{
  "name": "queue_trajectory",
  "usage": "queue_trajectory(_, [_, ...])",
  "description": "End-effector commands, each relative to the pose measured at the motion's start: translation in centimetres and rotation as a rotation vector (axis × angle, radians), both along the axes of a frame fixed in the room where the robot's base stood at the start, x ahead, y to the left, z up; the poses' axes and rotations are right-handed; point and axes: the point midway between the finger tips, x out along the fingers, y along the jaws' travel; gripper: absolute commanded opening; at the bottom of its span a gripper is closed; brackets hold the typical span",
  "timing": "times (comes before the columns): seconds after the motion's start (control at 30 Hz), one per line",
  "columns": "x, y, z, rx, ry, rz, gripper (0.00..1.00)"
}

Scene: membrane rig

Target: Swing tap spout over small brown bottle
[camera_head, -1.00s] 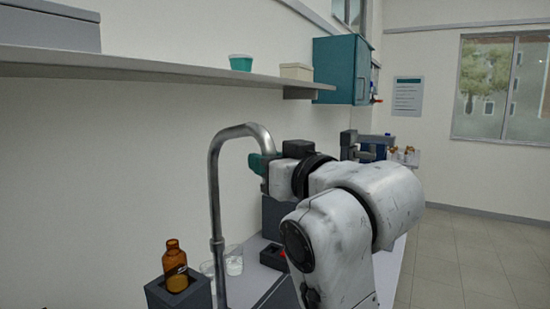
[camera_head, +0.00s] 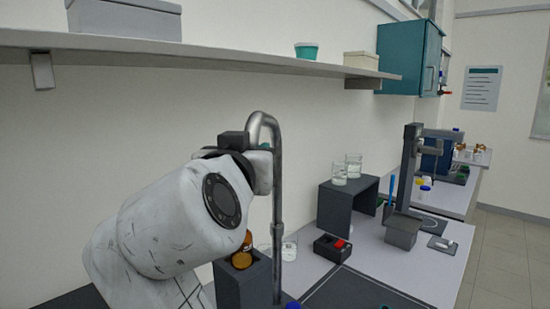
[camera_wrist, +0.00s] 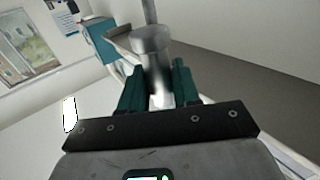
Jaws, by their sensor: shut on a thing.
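The tap is a grey metal pipe (camera_head: 277,205) that rises upright and bends over at the top. Its spout (camera_head: 258,122) now curves to the left in the head view, and its end is hidden by my gripper. The wrist view shows the spout (camera_wrist: 153,45) between the two teal fingers of my gripper (camera_wrist: 158,85), which is shut on it.
Glass beakers (camera_head: 290,248) stand behind the pipe. A black box with a red button (camera_head: 332,248) and a dark stand (camera_head: 345,215) bearing beakers are to the right. A wall shelf (camera_head: 200,54) runs above.

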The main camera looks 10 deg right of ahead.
Motion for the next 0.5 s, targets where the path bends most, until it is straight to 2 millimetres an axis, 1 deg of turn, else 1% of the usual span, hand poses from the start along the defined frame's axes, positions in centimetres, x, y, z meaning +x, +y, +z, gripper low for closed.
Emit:
queue_trajectory(0.03, [0.3, 0.5, -0.1, -0.002, 0.003, -0.017, 0.00])
queue_trajectory(0.2, [0.9, 1.6, -0.1, -0.001, 0.003, -0.012, 0.00])
queue_trajectory(0.5, [1.3, 2.3, 0.0, -0.001, 0.002, -0.010, 0.00])
